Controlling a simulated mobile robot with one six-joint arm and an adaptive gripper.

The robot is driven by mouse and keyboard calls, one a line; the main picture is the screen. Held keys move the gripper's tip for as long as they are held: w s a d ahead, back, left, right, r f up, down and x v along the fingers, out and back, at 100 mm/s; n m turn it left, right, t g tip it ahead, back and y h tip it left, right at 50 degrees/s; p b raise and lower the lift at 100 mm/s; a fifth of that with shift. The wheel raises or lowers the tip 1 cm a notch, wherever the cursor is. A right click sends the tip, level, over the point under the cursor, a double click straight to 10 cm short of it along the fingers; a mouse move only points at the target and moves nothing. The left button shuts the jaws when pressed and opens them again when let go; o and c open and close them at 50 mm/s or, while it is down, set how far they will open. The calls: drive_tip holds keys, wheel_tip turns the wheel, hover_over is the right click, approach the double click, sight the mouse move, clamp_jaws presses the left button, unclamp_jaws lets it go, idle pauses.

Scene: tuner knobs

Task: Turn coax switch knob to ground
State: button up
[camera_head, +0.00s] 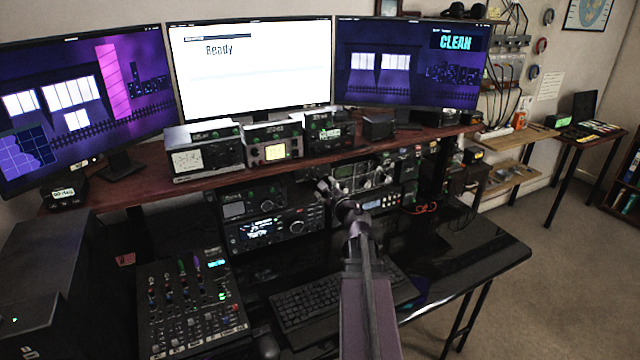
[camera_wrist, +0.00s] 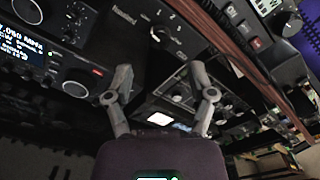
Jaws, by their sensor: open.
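In the wrist view, a dark box face carries a black knob (camera_wrist: 160,34) with a light pointer mark and small white markings around it. It looks like the coax switch knob, but its labels are too small to read. My gripper (camera_wrist: 160,78) is open and empty, its two grey fingers spread apart below the knob in the picture. The knob appears beyond the fingertips, roughly between them, with no visible contact. In the head view, my gripper (camera_head: 336,190) is in front of the radio stack under the shelf. There I cannot make out the knob, which my gripper may hide.
A radio (camera_head: 270,229) with a lit display and knobs stands beside the gripper. The brown shelf (camera_head: 130,190) overhangs the equipment and carries several meters. A keyboard (camera_head: 310,302) and a mixer (camera_head: 188,308) lie on the black desk. The desk's right side (camera_head: 470,255) is clear.

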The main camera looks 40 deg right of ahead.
drive_tip(key=v, duration=0.6)
idle(0.7)
drive_tip(key=w+a+f+n+g+y+p, duration=0.1)
drive_tip(key=w+a+f+n+g+y, duration=0.15)
drive_tip(key=a+n, duration=0.5)
drive_tip(key=w+a+f+n+g+y+p, duration=0.1)
drive_tip(key=a+f+n+g+y, duration=0.2)
drive_tip(key=a, duration=0.7)
drive_tip(key=w+a+f+n+g+y+p, duration=0.15)
drive_tip(key=a+n+y, duration=0.25)
drive_tip(key=a+n, duration=0.4)
drive_tip(key=s+a+f+n+g+h+p, duration=0.1)
drive_tip(key=s+a+f+n+g+h, duration=0.1)
drive_tip(key=s+a+n+g, duration=0.3)
drive_tip(key=s+a+f+n+g+h, duration=0.3)
drive_tip(key=s+a+f+n+g, duration=0.1)
drive_tip(key=a+n, duration=0.3)
drive_tip(key=shift+s+a+f+g+p, duration=0.15)
drive_tip(key=shift+s+a+g+p, duration=0.45)
drive_tip(key=shift+a, duration=0.6)
drive_tip(key=shift+w, duration=0.15)
